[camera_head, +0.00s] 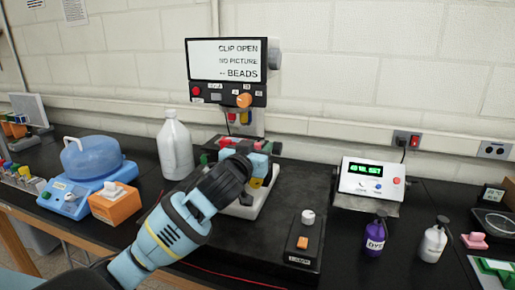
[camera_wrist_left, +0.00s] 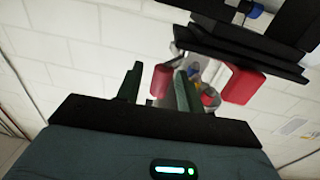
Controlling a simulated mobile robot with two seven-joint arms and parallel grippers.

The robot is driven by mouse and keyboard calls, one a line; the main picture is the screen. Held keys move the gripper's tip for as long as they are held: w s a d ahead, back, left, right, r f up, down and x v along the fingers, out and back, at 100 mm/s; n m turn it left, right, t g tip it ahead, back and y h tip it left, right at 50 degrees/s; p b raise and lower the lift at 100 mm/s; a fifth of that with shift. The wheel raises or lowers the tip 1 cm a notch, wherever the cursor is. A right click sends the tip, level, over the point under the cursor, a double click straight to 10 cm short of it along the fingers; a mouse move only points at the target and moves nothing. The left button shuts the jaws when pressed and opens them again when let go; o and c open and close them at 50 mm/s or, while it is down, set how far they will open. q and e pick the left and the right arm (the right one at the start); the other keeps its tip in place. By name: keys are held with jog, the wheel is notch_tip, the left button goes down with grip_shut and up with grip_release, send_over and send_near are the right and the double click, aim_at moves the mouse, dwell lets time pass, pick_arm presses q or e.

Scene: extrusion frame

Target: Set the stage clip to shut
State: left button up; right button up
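A microscope-like instrument stands at the middle of the bench. Its screen (camera_head: 227,61) reads "CLIP OPEN", "NO PICTURE" and "BEADS". My left gripper (camera_head: 240,163) is in front of the stage area and covers much of it; I cannot pick out the stage clip itself. Red and light blue parts (camera_head: 259,163) show around the gripper. In the left wrist view my left gripper (camera_wrist_left: 158,72) has its two fingers apart. A red part (camera_wrist_left: 160,82) shows between them, not clearly touched. Another red block (camera_wrist_left: 242,86) is to their right. My right gripper is not in view.
A white jug (camera_head: 174,148) stands left of the instrument. A blue-domed device (camera_head: 88,160) and an orange box (camera_head: 115,203) are further left. A small lamp control box (camera_head: 304,241), a readout box (camera_head: 370,182) and a purple bottle (camera_head: 376,236) are on the right.

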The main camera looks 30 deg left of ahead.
pick_arm(q)
grip_shut()
